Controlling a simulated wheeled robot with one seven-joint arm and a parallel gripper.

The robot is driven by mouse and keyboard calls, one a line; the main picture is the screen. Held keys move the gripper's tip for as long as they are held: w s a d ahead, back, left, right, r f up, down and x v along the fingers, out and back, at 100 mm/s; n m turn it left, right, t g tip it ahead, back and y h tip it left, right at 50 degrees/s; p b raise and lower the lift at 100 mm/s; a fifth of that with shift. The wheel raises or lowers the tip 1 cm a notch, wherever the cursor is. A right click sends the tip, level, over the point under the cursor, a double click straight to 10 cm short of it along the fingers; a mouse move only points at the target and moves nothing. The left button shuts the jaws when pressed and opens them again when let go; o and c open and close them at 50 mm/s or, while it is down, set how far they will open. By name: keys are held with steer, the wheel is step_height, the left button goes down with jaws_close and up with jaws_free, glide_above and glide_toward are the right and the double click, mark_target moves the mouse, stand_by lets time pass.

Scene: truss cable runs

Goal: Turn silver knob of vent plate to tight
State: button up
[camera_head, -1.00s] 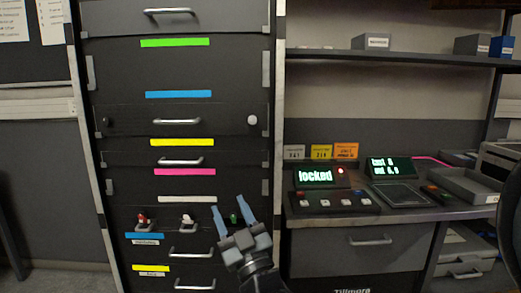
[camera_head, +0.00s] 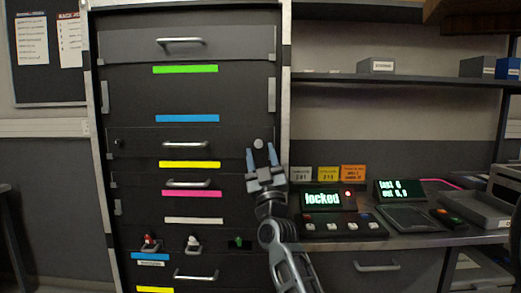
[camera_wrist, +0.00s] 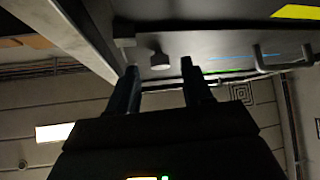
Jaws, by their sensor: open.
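The silver knob (camera_head: 258,143) is a small pale round knob at the right end of a dark drawer-like panel (camera_head: 140,153), which I take for the vent plate. A black knob (camera_head: 118,143) is at its left end. My gripper (camera_head: 261,152) is open, its two blue fingers pointing up around the silver knob in the head view. In the wrist view the silver knob (camera_wrist: 160,60) appears just beyond and between the fingertips (camera_wrist: 159,72). I cannot tell whether they touch it.
A metal rack post (camera_head: 284,110) stands just right of the knob. A drawer handle (camera_head: 185,145) is left of it. Below are small red, white and green fittings (camera_head: 193,243). At right, a bench holds a display reading "locked" (camera_head: 322,199).

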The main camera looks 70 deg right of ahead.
steer(key=shift+w+d+r, duration=0.3)
steer(key=shift+d+r, duration=0.05)
steer(key=shift+r, duration=0.05)
jaws_close()
